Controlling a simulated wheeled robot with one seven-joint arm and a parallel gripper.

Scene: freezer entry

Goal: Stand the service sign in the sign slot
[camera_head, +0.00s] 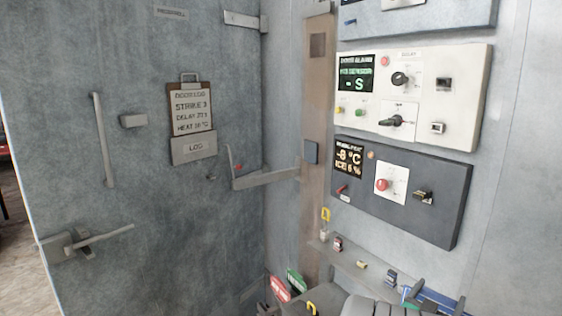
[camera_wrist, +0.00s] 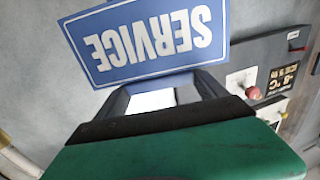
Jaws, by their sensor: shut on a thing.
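The service sign (camera_wrist: 145,42) is a blue plate with white letters and a white border, upside down in the wrist view. My gripper (camera_wrist: 165,90) has its dark fingers at the sign's lower edge and is shut on it. In the head view, part of the blue sign (camera_head: 442,299) shows at the bottom right beside my gripper (camera_head: 414,292), below the dark control panel. I cannot make out the sign slot for certain in either view.
A narrow shelf (camera_head: 350,262) with small items runs along the wall. A red sign (camera_head: 280,288) and a green sign (camera_head: 296,280) stand at the bottom. A dark panel (camera_head: 400,190) and a white panel (camera_head: 460,100) project from the wall. The door (camera_head: 150,220) is left.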

